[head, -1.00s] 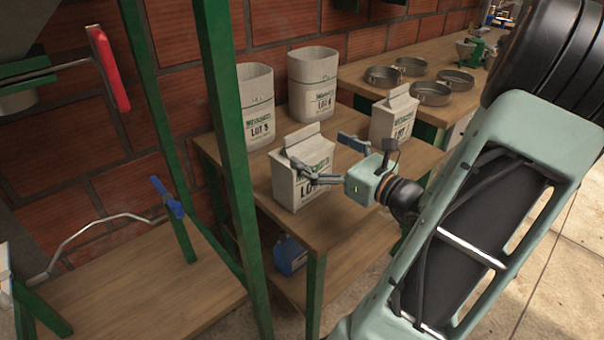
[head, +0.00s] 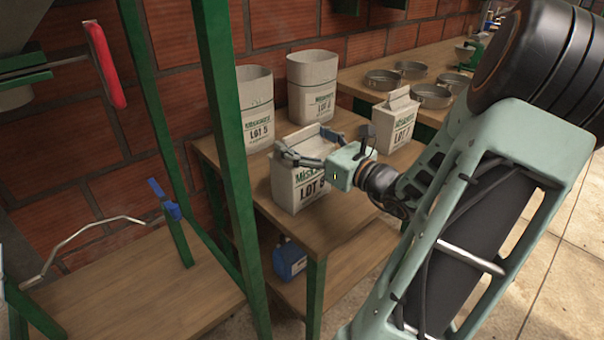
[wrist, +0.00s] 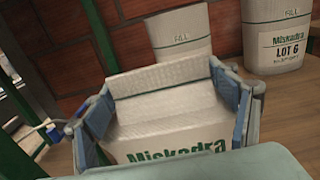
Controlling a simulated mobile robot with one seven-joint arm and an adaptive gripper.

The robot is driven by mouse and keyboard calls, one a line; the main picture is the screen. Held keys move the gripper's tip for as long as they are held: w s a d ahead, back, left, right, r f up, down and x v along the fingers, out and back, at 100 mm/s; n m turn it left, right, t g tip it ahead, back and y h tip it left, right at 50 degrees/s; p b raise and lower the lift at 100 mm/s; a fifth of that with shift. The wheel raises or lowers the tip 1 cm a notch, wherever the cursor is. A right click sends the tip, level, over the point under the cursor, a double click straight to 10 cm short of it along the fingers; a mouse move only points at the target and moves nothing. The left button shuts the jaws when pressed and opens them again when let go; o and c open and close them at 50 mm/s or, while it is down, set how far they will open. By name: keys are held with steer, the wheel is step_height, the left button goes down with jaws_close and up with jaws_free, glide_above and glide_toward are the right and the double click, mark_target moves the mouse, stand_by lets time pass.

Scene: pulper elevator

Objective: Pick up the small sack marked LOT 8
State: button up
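The small sack (head: 296,186) is white with a folded top and green and black print. It stands upright near the front of the wooden table; its lot digit is partly blurred and looks like 8. In the wrist view, the small sack (wrist: 165,130) fills the space between the fingers, its green name showing and its lot number hidden. My gripper (head: 304,141) is at its upper part, with one finger on each side. In the wrist view, my gripper (wrist: 162,88) is spread wide around the sack; whether the pads touch it is unclear.
Tall open sacks, LOT 5 (head: 256,112) and LOT 6 (head: 312,85), stand behind. Another small sack (head: 396,122) stands to the right. A green post (head: 222,130) rises left of the table. Several metal pans (head: 430,96) sit on the far bench.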

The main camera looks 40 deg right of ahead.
steer(key=shift+r, duration=0.1)
steer(key=c, duration=1.4)
